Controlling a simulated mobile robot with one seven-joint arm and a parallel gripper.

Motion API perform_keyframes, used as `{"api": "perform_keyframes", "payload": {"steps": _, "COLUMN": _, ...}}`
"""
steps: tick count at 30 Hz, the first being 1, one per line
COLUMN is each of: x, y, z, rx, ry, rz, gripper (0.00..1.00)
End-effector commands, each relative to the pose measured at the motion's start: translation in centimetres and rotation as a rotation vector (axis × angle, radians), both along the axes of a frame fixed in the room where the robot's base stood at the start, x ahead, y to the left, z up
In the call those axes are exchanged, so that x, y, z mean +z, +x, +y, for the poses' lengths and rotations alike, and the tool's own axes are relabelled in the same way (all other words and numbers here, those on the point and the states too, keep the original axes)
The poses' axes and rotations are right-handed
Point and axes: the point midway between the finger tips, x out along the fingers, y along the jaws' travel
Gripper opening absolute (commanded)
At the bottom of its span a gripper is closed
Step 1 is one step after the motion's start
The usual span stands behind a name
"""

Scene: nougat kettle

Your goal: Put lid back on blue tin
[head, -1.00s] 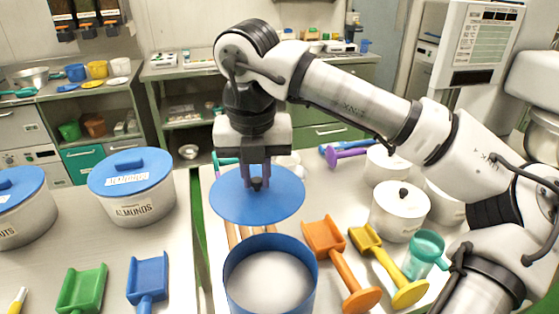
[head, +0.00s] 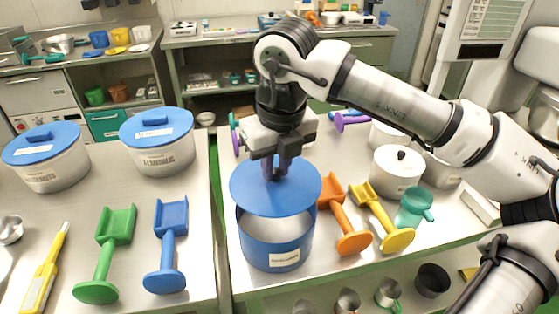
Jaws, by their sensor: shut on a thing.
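The blue tin (head: 275,254) stands near the front edge of the right-hand table. It is open at the front and holds pale white contents. The round blue lid (head: 250,200) is held by my gripper (head: 277,177), whose fingers are shut on the knob at its middle. The lid hangs over the back part of the tin's mouth and hides the rear rim. Its front edge leaves part of the contents showing. I cannot tell how large the gap between lid and rim is.
An orange scoop (head: 345,218) and a yellow scoop (head: 380,218) lie right of the tin, with a teal cup (head: 414,208) and white lidded pots (head: 397,172) beyond. The left table holds blue-lidded tubs (head: 158,153), a green scoop (head: 105,250) and a blue scoop (head: 166,250). A gap separates the tables.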

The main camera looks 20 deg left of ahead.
Motion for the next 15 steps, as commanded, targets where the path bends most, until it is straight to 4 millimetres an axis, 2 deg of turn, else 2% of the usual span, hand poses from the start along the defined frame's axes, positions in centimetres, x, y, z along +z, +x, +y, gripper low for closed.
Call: {"api": "perform_keyframes", "payload": {"steps": 15, "x": -5.0, "y": 0.0, "z": 0.0, "rx": -0.001, "ry": 0.001, "rz": 0.001, "gripper": 0.0}}
